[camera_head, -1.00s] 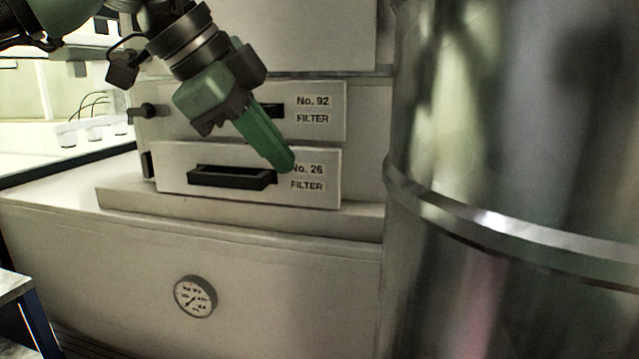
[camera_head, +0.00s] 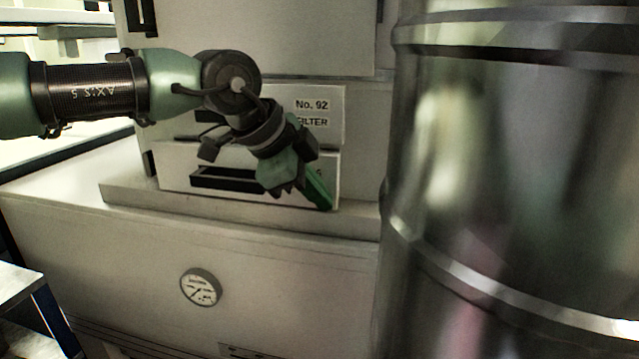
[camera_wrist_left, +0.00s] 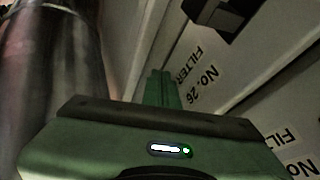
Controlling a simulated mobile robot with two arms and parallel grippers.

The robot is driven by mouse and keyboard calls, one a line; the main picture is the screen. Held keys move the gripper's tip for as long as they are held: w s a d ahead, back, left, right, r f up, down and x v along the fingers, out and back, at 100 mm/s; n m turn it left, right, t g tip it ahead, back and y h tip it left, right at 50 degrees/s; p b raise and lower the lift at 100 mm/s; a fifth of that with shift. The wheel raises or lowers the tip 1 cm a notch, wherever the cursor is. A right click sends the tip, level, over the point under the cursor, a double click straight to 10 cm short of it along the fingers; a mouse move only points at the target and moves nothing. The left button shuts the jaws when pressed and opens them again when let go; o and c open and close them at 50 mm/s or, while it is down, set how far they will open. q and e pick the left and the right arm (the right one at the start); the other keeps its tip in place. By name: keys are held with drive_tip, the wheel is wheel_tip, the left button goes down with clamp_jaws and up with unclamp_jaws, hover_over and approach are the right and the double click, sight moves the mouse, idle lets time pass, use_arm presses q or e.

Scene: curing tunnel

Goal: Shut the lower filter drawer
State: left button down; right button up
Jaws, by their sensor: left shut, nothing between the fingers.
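The lower filter drawer (camera_head: 178,160) has a pale front with a dark recessed handle (camera_head: 215,179). Its label is mostly hidden behind my left gripper in the head view. The left wrist view shows the label "No. 26 FILTER" on the drawer front (camera_wrist_left: 225,82). I cannot tell how far the drawer stands out. My left gripper (camera_head: 325,203) is shut and empty, its green fingertips at the lower right corner of the drawer front. Touching or apart is unclear. In the left wrist view the fingers (camera_wrist_left: 160,88) point along the drawer front. My right gripper is not in view.
The upper drawer (camera_head: 330,110), "No. 92 FILTER", is directly above, partly behind my arm. A ledge (camera_head: 135,197) runs below the drawers. A large shiny metal cylinder (camera_head: 490,140) stands close on the right. A gauge (camera_head: 201,287) sits on the lower panel.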

sight(326, 183)
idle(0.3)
use_arm(q)
drive_tip(key=w, duration=0.2)
drive_tip(key=w+d, duration=0.1)
drive_tip(key=w, duration=0.1)
drive_tip(key=shift+w+r+p, duration=0.1)
drive_tip(key=shift+p, duration=0.2)
drive_tip(key=shift+w, duration=0.25)
drive_tip(key=shift+s+a, duration=0.1)
drive_tip(key=shift+s, duration=0.05)
drive_tip(key=shift+a, duration=0.1)
